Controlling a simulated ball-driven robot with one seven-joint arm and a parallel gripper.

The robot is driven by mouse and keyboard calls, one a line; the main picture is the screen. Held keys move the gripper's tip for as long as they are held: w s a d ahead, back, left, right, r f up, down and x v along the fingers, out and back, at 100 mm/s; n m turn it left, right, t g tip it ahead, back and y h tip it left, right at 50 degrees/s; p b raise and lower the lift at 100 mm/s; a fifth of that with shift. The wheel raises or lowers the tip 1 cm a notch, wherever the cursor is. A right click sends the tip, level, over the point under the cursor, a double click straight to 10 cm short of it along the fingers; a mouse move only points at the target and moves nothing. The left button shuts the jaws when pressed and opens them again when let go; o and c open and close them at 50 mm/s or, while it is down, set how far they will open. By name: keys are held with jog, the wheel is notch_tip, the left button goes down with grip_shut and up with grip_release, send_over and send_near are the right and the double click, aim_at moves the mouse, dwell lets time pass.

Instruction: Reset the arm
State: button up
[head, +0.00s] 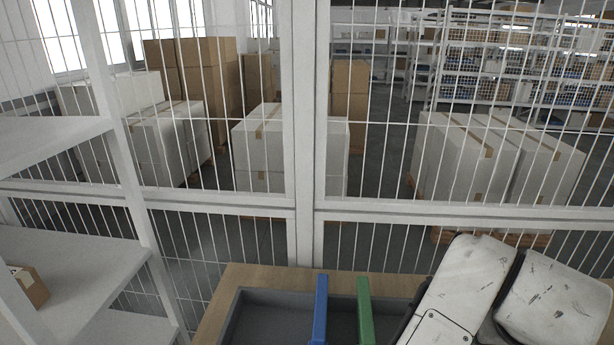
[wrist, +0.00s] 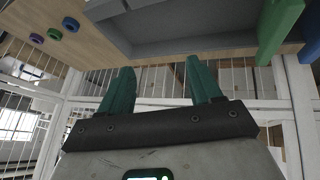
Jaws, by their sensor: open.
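My gripper (wrist: 160,92) shows in the wrist view with two green fingers spread apart and nothing between them. Beyond the fingertips is a grey tray (wrist: 180,50) set in a wooden table (wrist: 95,45). In the head view my white scuffed arm is at the lower right, over the right part of the table (head: 237,276); my gripper is not visible there. A blue bar (head: 320,310) and a green bar (head: 365,310) rise at the tray (head: 262,298).
A white wire fence (head: 305,150) stands just behind the table. White shelves (head: 75,275) with a small cardboard box (head: 31,287) are close on the left. Stacked boxes (head: 290,140) stand beyond the fence. Small coloured rings (wrist: 54,33) show on the table in the wrist view.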

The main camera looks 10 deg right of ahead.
jog(key=w+d+f+n+t+h, duration=0.1)
jog(key=d+n+t+h, duration=0.1)
jog(key=d, duration=0.3)
jog(key=s+a+f+n+g+y, duration=0.15)
jog(key=s+f, duration=0.25)
jog(key=f, duration=0.7)
jog(key=s+a+f+n+g+y, duration=0.1)
jog(key=s+a+f+g+y, duration=0.2)
jog(key=s+a+f, duration=0.8)
jog(key=s+f+y, duration=0.2)
jog(key=s+f, duration=0.1)
jog(key=shift+s+a, duration=0.2)
jog(key=shift+a, duration=0.2)
